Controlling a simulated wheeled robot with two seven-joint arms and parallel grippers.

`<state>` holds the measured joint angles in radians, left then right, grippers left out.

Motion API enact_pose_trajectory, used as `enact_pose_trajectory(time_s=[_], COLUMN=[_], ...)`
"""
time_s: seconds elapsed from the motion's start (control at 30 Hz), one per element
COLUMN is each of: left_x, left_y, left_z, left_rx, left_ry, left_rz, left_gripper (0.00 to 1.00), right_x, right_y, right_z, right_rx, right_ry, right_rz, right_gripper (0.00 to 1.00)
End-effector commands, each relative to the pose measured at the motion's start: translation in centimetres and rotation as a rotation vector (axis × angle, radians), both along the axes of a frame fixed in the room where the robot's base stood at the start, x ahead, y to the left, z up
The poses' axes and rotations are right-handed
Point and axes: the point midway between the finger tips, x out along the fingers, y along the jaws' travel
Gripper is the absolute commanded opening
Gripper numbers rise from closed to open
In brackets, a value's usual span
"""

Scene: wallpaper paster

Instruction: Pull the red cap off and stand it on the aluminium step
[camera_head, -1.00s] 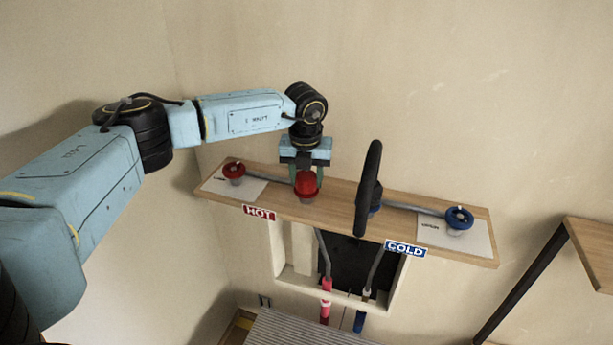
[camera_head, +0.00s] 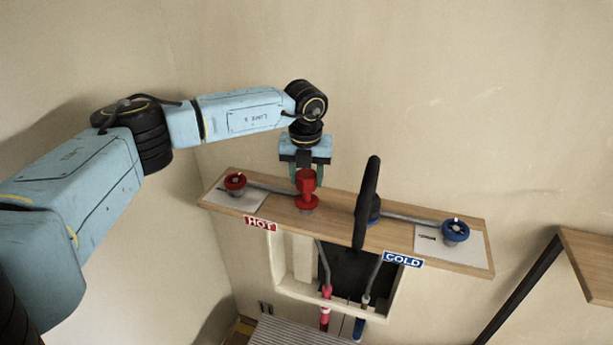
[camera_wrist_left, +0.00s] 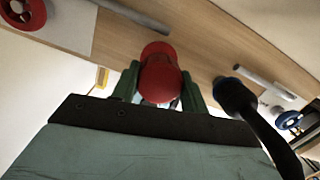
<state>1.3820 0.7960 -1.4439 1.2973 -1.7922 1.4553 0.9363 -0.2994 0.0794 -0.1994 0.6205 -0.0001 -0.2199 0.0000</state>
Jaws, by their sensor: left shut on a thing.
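The red cap (camera_head: 306,181) is between the green fingers of my left gripper (camera_head: 306,174), above the wooden shelf. My left gripper is shut on it. A wider red part (camera_head: 307,204) shows directly below the cap; I cannot tell for sure whether the two still touch. In the left wrist view the red cap (camera_wrist_left: 160,82) sits between the fingers, with a red rounded part (camera_wrist_left: 157,50) just beyond it. A ridged grey surface (camera_head: 308,332) at the bottom edge of the head view looks like the aluminium step. My right gripper is not in view.
The wooden shelf (camera_head: 400,236) carries a red valve wheel (camera_head: 235,182), a blue valve wheel (camera_head: 456,230) and an upright black lever (camera_head: 366,205) right of the cap. Below are a wall recess (camera_head: 345,268) and pipes. Another wooden shelf (camera_head: 592,255) is at right.

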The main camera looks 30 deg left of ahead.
Motion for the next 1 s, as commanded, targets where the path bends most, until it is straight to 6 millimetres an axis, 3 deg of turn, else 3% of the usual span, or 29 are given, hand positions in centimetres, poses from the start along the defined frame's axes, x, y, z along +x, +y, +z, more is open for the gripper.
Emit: enact_pose_trajectory(time_s=[0.53,1.0], left_x=[0.0,0.0], left_y=[0.0,0.0], left_z=[0.8,4.4], left_rx=[0.0,0.0], left_ry=[-0.001,-0.001], left_rz=[0.0,0.0], left_gripper=[0.17,0.17], right_x=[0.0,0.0], right_y=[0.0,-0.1], right_z=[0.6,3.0], right_rx=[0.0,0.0], right_ry=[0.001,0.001], right_rz=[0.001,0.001], right_gripper=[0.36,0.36])
